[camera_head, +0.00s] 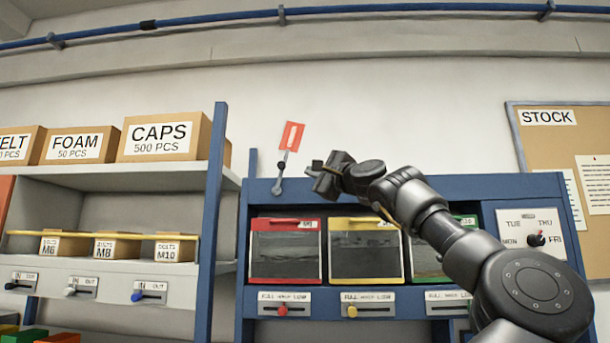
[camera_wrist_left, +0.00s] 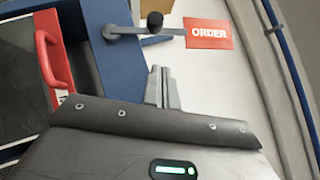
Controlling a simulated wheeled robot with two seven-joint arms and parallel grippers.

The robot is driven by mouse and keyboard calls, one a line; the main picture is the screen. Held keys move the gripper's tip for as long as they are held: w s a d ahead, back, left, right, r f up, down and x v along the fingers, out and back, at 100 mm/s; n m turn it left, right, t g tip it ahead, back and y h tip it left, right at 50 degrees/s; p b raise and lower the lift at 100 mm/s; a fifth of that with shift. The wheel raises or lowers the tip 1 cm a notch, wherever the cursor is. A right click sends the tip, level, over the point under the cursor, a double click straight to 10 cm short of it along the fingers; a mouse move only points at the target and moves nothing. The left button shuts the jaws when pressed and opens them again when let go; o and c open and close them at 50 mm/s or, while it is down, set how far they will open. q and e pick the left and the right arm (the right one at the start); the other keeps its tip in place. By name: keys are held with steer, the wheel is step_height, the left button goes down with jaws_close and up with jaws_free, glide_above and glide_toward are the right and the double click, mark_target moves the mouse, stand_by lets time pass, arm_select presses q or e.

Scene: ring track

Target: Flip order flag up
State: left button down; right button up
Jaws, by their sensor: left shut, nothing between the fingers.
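The order flag (camera_head: 291,136) is a red plate on a thin grey lever with a black knob, at the top left of the blue bin rack. In the head view it points up, tilted slightly right. In the left wrist view the flag (camera_wrist_left: 209,32) reads ORDER, and its black knob (camera_wrist_left: 155,20) sits beyond my fingertips. My left gripper (camera_head: 319,176) is shut and empty, just right of the lever and below the flag plate. A gap shows between its fingers and the knob. My right gripper is in neither view.
The blue rack (camera_head: 257,230) holds bins with red (camera_head: 286,224), yellow and green fronts below the gripper. A day dial (camera_head: 536,240) is at right. A shelf with cardboard boxes (camera_head: 165,136) stands left. Bare wall surrounds the flag.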

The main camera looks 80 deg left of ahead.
arm_select(q)
steer(key=r+b+v, duration=0.1)
steer(key=b+v, duration=0.2)
steer(key=v, duration=0.5)
steer(key=shift+w+d, duration=0.4)
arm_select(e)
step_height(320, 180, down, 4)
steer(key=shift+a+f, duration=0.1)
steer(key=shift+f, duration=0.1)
arm_select(q)
steer(key=shift+s+d, duration=0.1)
steer(key=shift+s, duration=0.1)
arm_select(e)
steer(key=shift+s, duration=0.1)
arm_select(q)
steer(key=shift+w, duration=0.15)
